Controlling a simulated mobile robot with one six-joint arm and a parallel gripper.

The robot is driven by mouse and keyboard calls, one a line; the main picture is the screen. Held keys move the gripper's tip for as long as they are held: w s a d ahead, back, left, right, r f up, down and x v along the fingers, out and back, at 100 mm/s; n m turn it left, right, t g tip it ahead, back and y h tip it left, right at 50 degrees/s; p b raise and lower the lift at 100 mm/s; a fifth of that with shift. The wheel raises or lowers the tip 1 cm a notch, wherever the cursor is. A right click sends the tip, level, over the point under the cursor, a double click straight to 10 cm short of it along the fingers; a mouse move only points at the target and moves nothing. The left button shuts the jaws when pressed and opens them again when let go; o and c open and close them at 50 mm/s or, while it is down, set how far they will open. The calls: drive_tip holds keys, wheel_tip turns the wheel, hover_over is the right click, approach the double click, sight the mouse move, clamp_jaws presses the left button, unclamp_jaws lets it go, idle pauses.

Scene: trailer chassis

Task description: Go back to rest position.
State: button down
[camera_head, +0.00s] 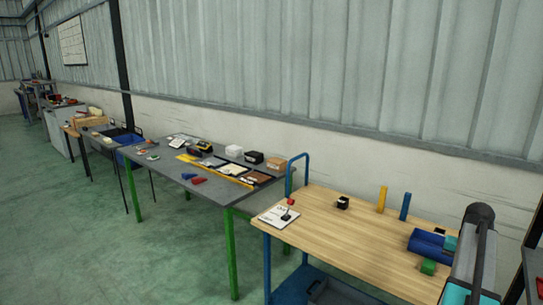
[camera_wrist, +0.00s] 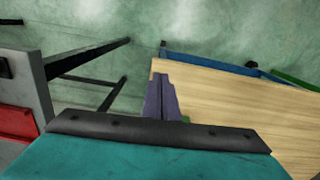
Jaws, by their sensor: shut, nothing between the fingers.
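My gripper (camera_wrist: 161,78) shows in the wrist view as two dark purple-grey fingers lying together, with nothing between them. They reach out past the teal and black wrist housing, over the left edge of the wooden tabletop (camera_wrist: 225,95). In the head view, part of my arm, grey and teal, rises at the lower right, beside the wooden table (camera_head: 345,240). I cannot make out the fingers there.
A grey table (camera_head: 215,188) with several items stands left. Green floor is open in front.

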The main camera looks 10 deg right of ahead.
drive_tip(key=w+a+f+n+g+y, duration=0.1)
drive_tip(key=w+a+f, duration=0.3)
drive_tip(key=a+f, duration=0.3)
drive_tip(key=w+a+f+n+g, duration=0.1)
drive_tip(key=w+a+f+n, duration=0.1)
drive_tip(key=w+a+f, duration=0.35)
drive_tip(key=s+a+f+n+g, duration=0.1)
drive_tip(key=a+f, duration=0.5)
drive_tip(key=a, duration=0.4)
drive_tip(key=s+a+f+n+g, duration=0.1)
drive_tip(key=a+f, duration=0.6)
drive_tip(key=a, duration=0.2)
drive_tip(key=s+a+f+n+g, duration=0.1)
drive_tip(key=s+a+f+n, duration=0.1)
drive_tip(key=s+a+f, duration=0.45)
drive_tip(key=s+a+f+n+g, duration=0.1)
drive_tip(key=s+a+f, duration=0.25)
drive_tip(key=a, duration=0.55)
drive_tip(key=s+a+f+n, duration=0.1)
drive_tip(key=s+a+f, duration=0.3)
drive_tip(key=s, duration=0.3)
drive_tip(key=s+a+f+n+h, duration=0.1)
drive_tip(key=s+a+f, duration=0.3)
drive_tip(key=s, duration=0.3)
drive_tip(key=shift+s+a+f, duration=0.25)
drive_tip(key=shift+s+a, duration=0.1)
drive_tip(key=shift+a, duration=0.1)
